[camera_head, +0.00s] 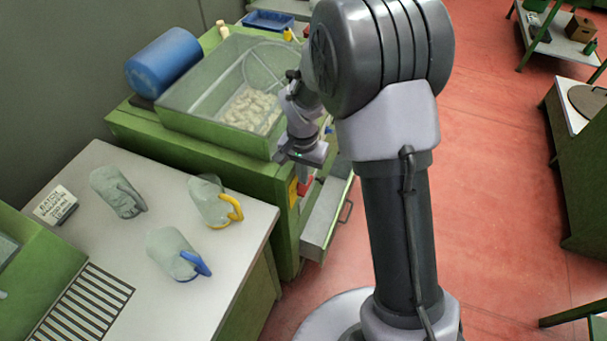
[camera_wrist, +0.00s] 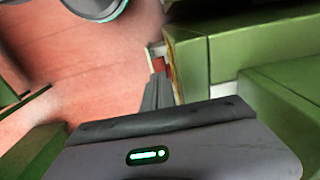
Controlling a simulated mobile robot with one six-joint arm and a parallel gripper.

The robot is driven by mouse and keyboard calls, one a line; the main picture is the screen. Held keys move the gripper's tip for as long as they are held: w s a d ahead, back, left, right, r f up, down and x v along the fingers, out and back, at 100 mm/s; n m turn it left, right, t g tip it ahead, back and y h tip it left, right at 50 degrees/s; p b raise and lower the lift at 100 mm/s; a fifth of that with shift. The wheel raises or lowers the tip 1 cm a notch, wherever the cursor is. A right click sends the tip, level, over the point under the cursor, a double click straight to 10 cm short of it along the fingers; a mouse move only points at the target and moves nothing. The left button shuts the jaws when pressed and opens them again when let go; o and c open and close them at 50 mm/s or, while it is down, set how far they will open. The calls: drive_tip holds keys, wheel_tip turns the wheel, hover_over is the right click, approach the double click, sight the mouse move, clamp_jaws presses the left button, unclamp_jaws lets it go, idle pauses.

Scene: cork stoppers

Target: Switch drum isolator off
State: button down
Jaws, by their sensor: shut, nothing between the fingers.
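The drum isolator shows in the head view as a yellow plate (camera_head: 293,192) with a red handle (camera_head: 305,186) on the front of the green drum machine (camera_head: 200,140). My gripper is shut and empty. In the wrist view its fingertips (camera_wrist: 158,72) meet the red handle (camera_wrist: 158,64) in the picture; whether they touch it I cannot tell. The yellow plate edge (camera_wrist: 170,45) runs beside it on the green cabinet face. In the head view my wrist hangs just above the isolator, and the fingertips are hard to make out.
A drawer (camera_head: 328,215) stands open below and right of the isolator. A white-topped table (camera_head: 150,265) with several jugs, such as the yellow-handled jug (camera_head: 208,200), stands front left. A clear-walled bin (camera_head: 215,85) of corks tops the machine. Red floor (camera_head: 490,200) is free at right.

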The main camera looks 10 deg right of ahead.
sight(304, 188)
drive_tip(key=s+a+r+p, duration=0.4)
drive_tip(key=s+a+r, duration=0.1)
drive_tip(key=s, duration=0.3)
drive_tip(key=shift+a+r+p, duration=0.35)
drive_tip(key=shift+r+p, duration=0.05)
drive_tip(key=shift+r, duration=0.3)
drive_tip(key=shift+w, duration=0.1)
drive_tip(key=s+d+r+n+t+y+b, duration=0.1)
drive_tip(key=s+r, duration=0.2)
drive_tip(key=r, duration=0.4)
drive_tip(key=s+d+r+t, duration=0.2)
drive_tip(key=r, duration=0.4)
drive_tip(key=s+r+n+t+y+b, duration=0.1)
drive_tip(key=s+r+t, duration=0.1)
drive_tip(key=s+r, duration=0.5)
drive_tip(key=s, duration=0.3)
drive_tip(key=shift+n+t, duration=0.3)
drive_tip(key=shift+n, duration=0.1)
